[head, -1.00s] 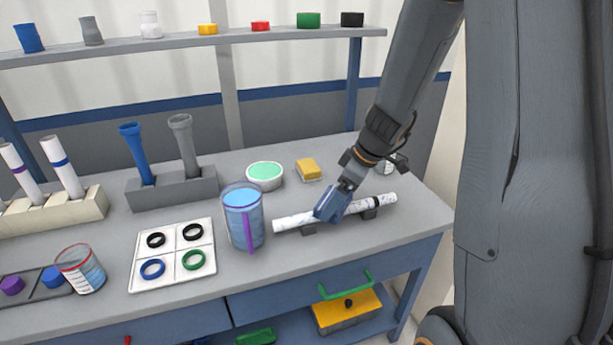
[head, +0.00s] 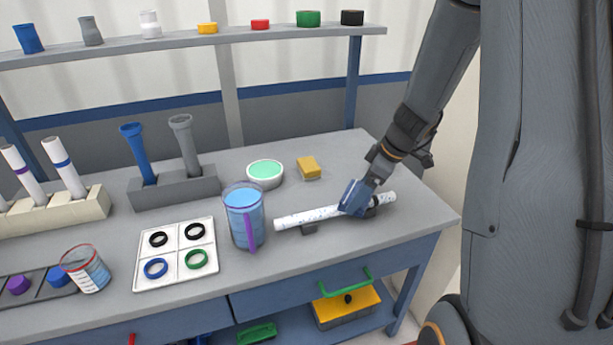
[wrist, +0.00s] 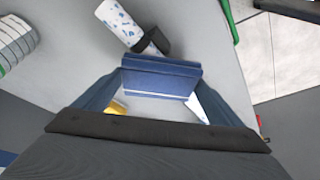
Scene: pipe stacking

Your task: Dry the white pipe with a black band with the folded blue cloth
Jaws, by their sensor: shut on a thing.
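The white pipe (head: 305,216) lies level across dark supports (head: 309,229) at the right of the bench. Blue specks like water drops show on it. My gripper (head: 357,196) is shut on the folded blue cloth (wrist: 160,78), which lies over the pipe right of its middle, seemingly touching it.
A blue-filled jug with a purple handle (head: 250,230) stands close to the pipe's left end. A yellow sponge (head: 309,167) and a green-filled bowl (head: 265,174) lie behind. A tray of rings (head: 175,254) is further left. The bench's right edge is near my gripper.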

